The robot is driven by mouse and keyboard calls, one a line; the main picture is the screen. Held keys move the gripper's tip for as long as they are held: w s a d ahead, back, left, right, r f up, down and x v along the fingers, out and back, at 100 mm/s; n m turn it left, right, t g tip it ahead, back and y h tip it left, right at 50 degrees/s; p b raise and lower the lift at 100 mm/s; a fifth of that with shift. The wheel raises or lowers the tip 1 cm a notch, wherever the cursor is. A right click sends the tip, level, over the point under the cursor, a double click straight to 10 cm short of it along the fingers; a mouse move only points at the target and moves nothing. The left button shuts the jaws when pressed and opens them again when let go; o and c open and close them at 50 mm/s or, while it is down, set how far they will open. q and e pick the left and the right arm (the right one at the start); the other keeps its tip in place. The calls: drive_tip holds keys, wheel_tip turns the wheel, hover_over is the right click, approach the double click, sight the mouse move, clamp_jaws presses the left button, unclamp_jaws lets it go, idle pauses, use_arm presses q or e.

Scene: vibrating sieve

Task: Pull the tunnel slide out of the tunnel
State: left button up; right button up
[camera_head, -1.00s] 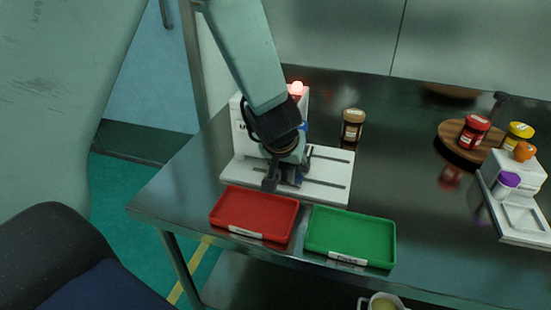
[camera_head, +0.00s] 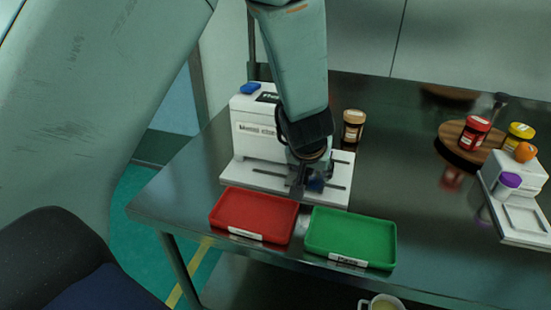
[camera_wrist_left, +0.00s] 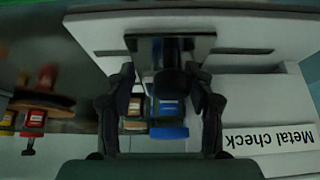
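The white metal check machine (camera_head: 258,130) stands on the steel table, its slotted base (camera_head: 255,180) toward me. My left gripper (camera_head: 308,184) is low over the right part of this base; my arm hides part of the machine and tunnel. In the left wrist view, the left gripper (camera_wrist_left: 160,78) has its fingers apart on either side of a dark upright piece, with gaps visible. That piece joins a dark plate (camera_wrist_left: 203,44), which looks like the tunnel slide; I cannot tell whether a finger touches it. The right gripper is not in view.
A red tray (camera_head: 252,214) and a green tray (camera_head: 350,237) lie in front of the machine. A brown jar (camera_head: 353,126) stands behind it. At right are a round wooden board (camera_head: 452,140) with jars and another white device (camera_head: 512,205). The table between is clear.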

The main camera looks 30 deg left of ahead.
use_arm(q)
drive_tip(key=shift+w+d+p, duration=0.2)
drive_tip(key=shift+w+d, duration=0.05)
drive_tip(key=shift+d, duration=0.75)
drive_tip(key=shift+w+d+p, duration=0.2)
drive_tip(key=shift+d, duration=0.75)
drive_tip(key=shift+o, duration=0.2)
drive_tip(key=o, duration=1)
drive_tip(key=shift+c, duration=0.2)
drive_tip(key=shift+a, duration=0.1)
drive_tip(key=shift+s+a+b, duration=0.2)
drive_tip(key=shift+s+a, duration=0.05)
drive_tip(key=shift+a, duration=0.8)
drive_tip(key=shift+s+a+b, duration=0.2)
drive_tip(key=shift+s+a, duration=0.05)
drive_tip(key=shift+a, duration=0.8)
